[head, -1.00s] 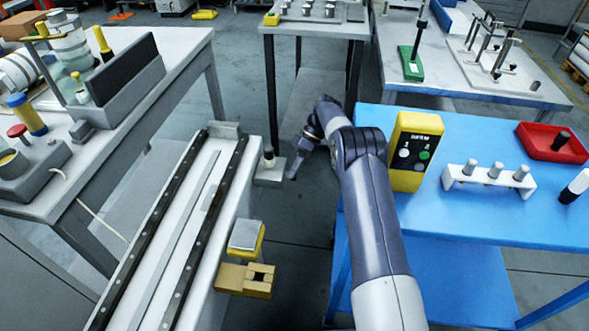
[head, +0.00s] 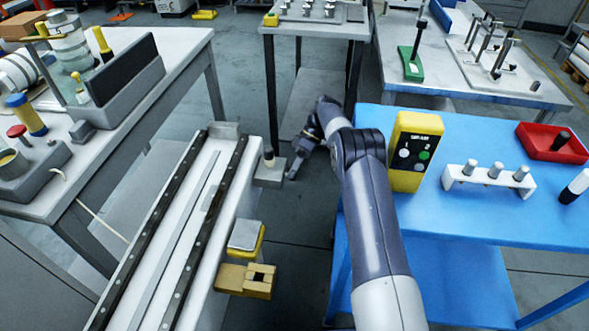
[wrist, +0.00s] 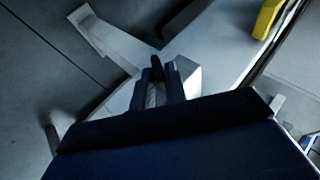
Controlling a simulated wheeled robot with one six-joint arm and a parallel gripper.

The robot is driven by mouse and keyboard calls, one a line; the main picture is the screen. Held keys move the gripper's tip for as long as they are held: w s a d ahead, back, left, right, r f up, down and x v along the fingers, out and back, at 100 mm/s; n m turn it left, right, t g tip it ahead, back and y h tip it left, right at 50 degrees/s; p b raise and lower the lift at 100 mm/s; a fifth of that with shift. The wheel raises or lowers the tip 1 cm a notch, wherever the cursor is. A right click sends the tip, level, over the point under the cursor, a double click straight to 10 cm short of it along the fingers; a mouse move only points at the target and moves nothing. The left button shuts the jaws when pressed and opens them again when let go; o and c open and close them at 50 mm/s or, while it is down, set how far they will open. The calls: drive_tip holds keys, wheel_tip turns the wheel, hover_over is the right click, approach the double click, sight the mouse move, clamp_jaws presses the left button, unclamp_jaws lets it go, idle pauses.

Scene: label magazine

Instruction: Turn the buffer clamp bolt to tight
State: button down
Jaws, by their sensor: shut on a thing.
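My gripper (head: 292,174) is low beside the far right side of the long pale rail bed (head: 203,185). Just left of it, a grey block (head: 270,174) carries an upright post with a dark top (head: 268,158), which may be the buffer clamp bolt. The jaws look just right of that post, and I cannot tell whether they touch it. In the wrist view my gripper (wrist: 160,80) is shut on a small, dark-topped piece (wrist: 156,68). The picture is too dark to identify it, and the jaws hide most of it.
A yellow slotted block (head: 232,277) and a yellow, grey-topped block (head: 245,236) jut from the bed's near right side. A blue table (head: 440,225) with a yellow button box (head: 414,150) stands right of my arm. Open floor lies between bed and table.

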drive_tip(key=shift+a, duration=0.1)
idle(0.3)
drive_tip(key=c, duration=1.5)
unclamp_jaws()
wheel_tip(320, 180, up, 10)
drive_tip(key=shift+r, duration=0.1)
